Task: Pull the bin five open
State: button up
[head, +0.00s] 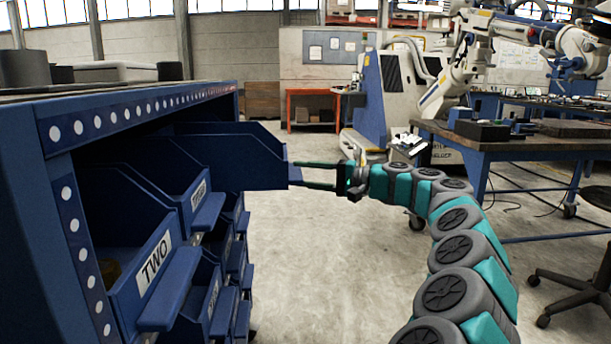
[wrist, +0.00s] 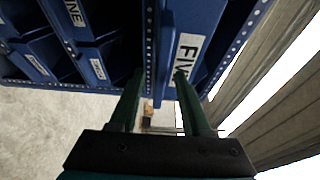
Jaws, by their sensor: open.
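Bin five is a blue bin (head: 232,157) in the upper row at the far end of the rack. It sticks out well past the bins nearer to me. Its white label "FIVE" (wrist: 187,52) shows in the wrist view. My gripper (head: 293,173) is at the front of this bin, coming from the right, with its two green fingers apart. In the wrist view, my gripper (wrist: 158,75) has the bin's front lip (wrist: 164,62) between its fingertips. I cannot tell whether either finger touches the lip. The bin's inside is hidden.
The blue rack (head: 130,115) fills the left side. Bin TWO (head: 150,265) and other labelled bins sit nearer and lower. A workbench (head: 520,150) stands at the right, with a chair (head: 570,295) in front. The concrete floor (head: 310,270) between is clear.

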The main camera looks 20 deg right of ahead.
jog(key=v, duration=0.7)
jog(key=shift+s+d, duration=0.25)
jog(key=shift+d, duration=0.05)
jog(key=shift+s+d, duration=0.1)
